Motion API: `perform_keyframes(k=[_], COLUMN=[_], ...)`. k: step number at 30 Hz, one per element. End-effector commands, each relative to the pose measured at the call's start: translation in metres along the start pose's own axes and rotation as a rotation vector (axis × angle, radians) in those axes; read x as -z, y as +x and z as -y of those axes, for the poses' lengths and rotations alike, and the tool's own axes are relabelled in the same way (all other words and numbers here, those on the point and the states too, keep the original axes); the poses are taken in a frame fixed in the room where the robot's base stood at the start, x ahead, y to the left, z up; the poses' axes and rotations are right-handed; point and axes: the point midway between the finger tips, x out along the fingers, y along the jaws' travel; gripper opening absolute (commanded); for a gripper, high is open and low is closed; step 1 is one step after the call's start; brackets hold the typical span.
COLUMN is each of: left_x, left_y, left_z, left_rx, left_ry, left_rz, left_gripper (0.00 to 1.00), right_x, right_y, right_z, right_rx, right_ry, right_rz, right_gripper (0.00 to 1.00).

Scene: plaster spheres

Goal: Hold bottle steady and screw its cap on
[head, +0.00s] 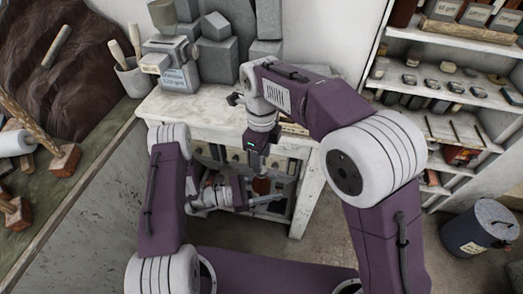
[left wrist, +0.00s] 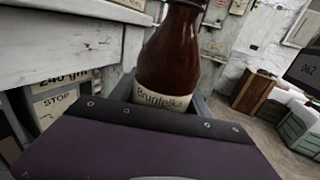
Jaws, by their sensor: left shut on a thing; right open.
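A brown bottle (left wrist: 172,50) with a cream label stands upright in the left wrist view; its top is cut off by the frame edge. My left gripper (head: 258,196) is shut on it, with a grey jaw on each side of the bottle. In the head view the bottle (head: 261,186) is a small brown shape, held in front of the white table. My right gripper (head: 258,166) is open and points down, just above the bottle. I cannot make out the cap in either view; the bottle's mouth is hidden behind the right gripper.
The white table (head: 185,108) stands close behind the grippers, with grey blocks (head: 218,60) on top and boxes on its lower shelf. A shelf unit (head: 445,95) is at the right, above a dark bin (head: 480,228). A bench (head: 75,165) with mallets is at the left.

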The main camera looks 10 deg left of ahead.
Motion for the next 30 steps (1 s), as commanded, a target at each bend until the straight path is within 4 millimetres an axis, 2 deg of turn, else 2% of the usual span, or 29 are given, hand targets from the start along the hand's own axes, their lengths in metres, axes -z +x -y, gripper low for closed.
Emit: perform_keyframes(k=[3,27,28,30], left_x=[-0.001,-0.001,-0.001,-0.001], left_y=[0.0,0.0,0.0,0.0], left_z=[0.0,0.0,0.0,0.0], left_rx=[0.0,0.0,0.0,0.0], left_ry=[0.0,0.0,0.0,0.0], left_rz=[0.001,0.001,0.001,0.001], left_gripper=[0.0,0.0,0.0,0.0], right_x=[0.001,0.003,0.003,0.003], right_y=[0.0,-0.015,-0.016,-0.018], right_z=[-0.001,-0.003,-0.003,-0.003], right_rx=[-0.006,-0.025,0.024,0.019], right_ry=[-0.38,-3.096,3.085,2.86], right_rz=[-0.005,0.019,-0.02,-0.02], right_gripper=[0.45,0.45,0.45,0.45])
